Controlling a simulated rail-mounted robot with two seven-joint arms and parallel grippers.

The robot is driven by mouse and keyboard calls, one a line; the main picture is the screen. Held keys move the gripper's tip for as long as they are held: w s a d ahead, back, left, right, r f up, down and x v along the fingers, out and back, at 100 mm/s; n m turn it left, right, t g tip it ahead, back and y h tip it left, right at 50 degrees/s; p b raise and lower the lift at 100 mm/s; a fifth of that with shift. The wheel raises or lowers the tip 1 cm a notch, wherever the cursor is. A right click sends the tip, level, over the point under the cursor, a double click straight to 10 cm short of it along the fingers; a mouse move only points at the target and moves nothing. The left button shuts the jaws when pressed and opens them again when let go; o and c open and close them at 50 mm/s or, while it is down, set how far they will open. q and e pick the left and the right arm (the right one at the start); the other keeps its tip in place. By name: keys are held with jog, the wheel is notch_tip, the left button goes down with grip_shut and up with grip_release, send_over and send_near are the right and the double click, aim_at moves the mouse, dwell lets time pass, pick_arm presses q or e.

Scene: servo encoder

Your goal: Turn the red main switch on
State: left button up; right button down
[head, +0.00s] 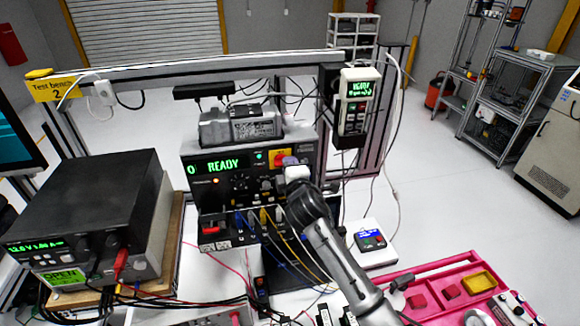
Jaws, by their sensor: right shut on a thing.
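The red main switch (281,155) sits on a yellow plate at the upper right of the black front panel of the servo unit (222,184). The panel display shows green "READY" and a small green light is lit beside it. My right gripper (289,163) reaches the switch from the lower right and is shut on it. The wrist and gripper body cover much of the knob, so its exact angle cannot be told. My left gripper is not in view.
A black power supply (85,205) stands at the left. A handheld pendant (357,103) hangs from the frame at the right. Cables (275,228) run from the panel below my wrist. A pink tray (430,292) lies at the lower right.

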jog(key=c, duration=1.1)
grip_release()
jog(key=shift+c, duration=0.2)
jog(key=s+d+b, duration=0.2)
jog(key=s, duration=1.1)
jog(key=shift+s+d, duration=0.3)
